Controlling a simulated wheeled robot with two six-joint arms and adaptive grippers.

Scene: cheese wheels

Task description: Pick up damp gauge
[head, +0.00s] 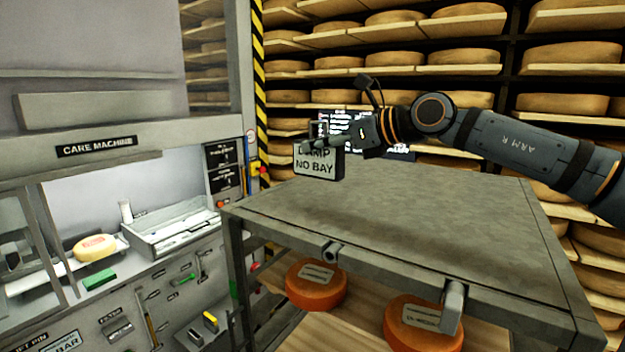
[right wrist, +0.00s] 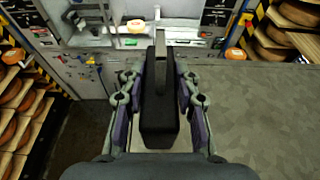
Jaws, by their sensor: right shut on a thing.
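The damp gauge (head: 317,165) is a small box with a pale face reading "DAMP NO BAY" in the head view. It is at the far left corner of the grey table top. In the right wrist view the gauge (right wrist: 159,115) shows as a dark upright box with a grey strip at its far end. My right gripper (head: 325,141) is shut on it, with a finger on each side (right wrist: 159,88). I cannot tell whether its underside touches the table. My left gripper is not in view.
The grey table top (head: 420,220) is otherwise bare. Orange cheese wheels (head: 316,288) sit on a wooden shelf below it. The care machine (head: 95,147) stands at left, with a yellow cheese (head: 95,247) and a white tray (head: 175,228). Racks of cheese wheels (head: 460,57) fill the back.

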